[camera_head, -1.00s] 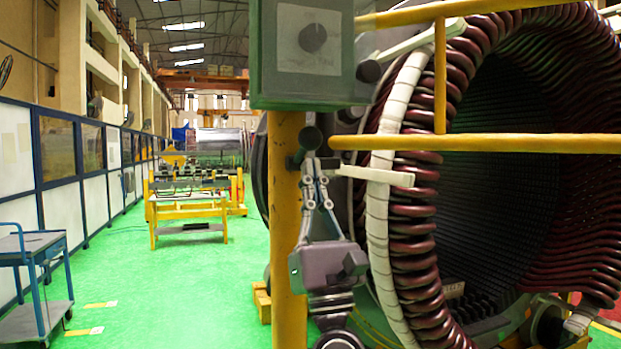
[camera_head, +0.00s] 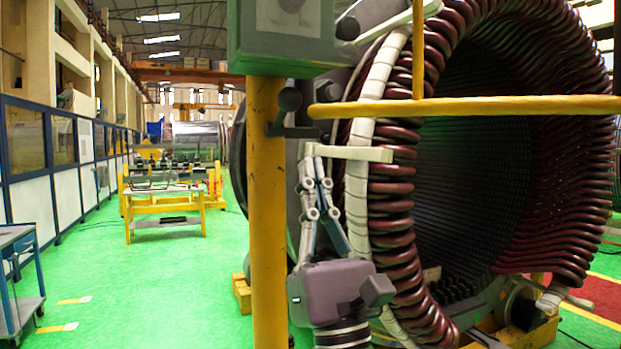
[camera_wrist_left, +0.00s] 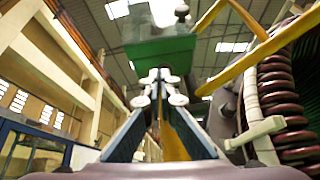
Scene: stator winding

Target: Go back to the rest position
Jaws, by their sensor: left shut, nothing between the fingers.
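My left gripper (camera_head: 316,153) points upward in the head view, just right of the yellow post. Its fingers are shut and empty, and they also show pointing up in the left wrist view (camera_wrist_left: 161,78). Behind it stands the large stator (camera_head: 470,190), a dark bore ringed by maroon coils (camera_head: 392,205) and a white wrapped ring (camera_head: 357,200). A short pale bar (camera_head: 355,153) juts from the ring beside the fingertips in the head view; I cannot tell whether they touch. My right gripper is not in view.
The yellow post (camera_head: 268,210) carries a green-grey box (camera_head: 282,40), which shows above my fingers in the left wrist view (camera_wrist_left: 160,50). A yellow rail (camera_head: 470,108) crosses the stator. A blue cart (camera_head: 18,270) stands at left. Green floor (camera_head: 150,285) is clear between.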

